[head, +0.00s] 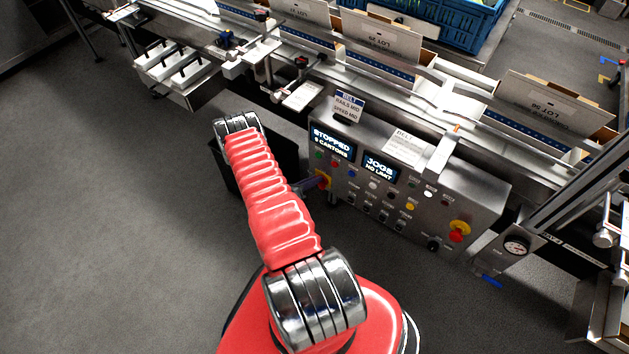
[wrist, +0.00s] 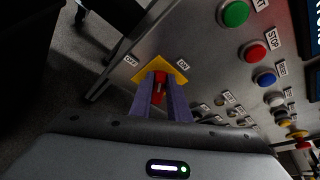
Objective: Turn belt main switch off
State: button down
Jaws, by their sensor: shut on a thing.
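The belt main switch is a red handle (wrist: 161,78) on a yellow plate (wrist: 178,67), at the left end of the steel control panel (head: 480,205). In the wrist view, an OFF label (wrist: 131,60) is at the plate's left and an ON label (wrist: 183,64) at its right. My gripper (wrist: 160,92) has its two purple fingers shut on the red handle, one on each side. The fingers hide part of the handle, and I cannot tell for sure which label it points to. In the head view, the switch (head: 324,180) is at my gripper's tip (head: 315,183).
The panel's displays read STOPPED (head: 332,142) and JOGS (head: 380,168). Green (wrist: 235,13), red (wrist: 256,52) and blue (wrist: 266,79) buttons sit close right of the switch. A yellow-and-red emergency stop (head: 459,231) is farther right. A dark bin (head: 228,172) stands behind my arm. The conveyor runs behind.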

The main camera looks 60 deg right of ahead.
jog(key=f+n+g, duration=0.1)
jog(key=n, duration=0.1)
jog(key=w+n+g+h, duration=0.1)
jog(key=n, duration=0.2)
jog(key=f+n+g+h, duration=0.1)
jog(key=n+g, duration=0.1)
jog(key=n, duration=0.1)
jog(key=shift+w+d+f, duration=0.15)
jog(key=shift+d+f, duration=0.15)
jog(key=shift+d, duration=0.05)
jog(key=shift+n, duration=0.3)
dwell(0.3)
jog(key=c, duration=1.7)
grip_release()
jog(key=shift+r, duration=0.1)
jog(key=shift+a, duration=0.2)
jog(key=v, duration=1.3)
jog(key=shift+w+a+f, duration=0.2)
jog(key=shift+a, duration=0.1)
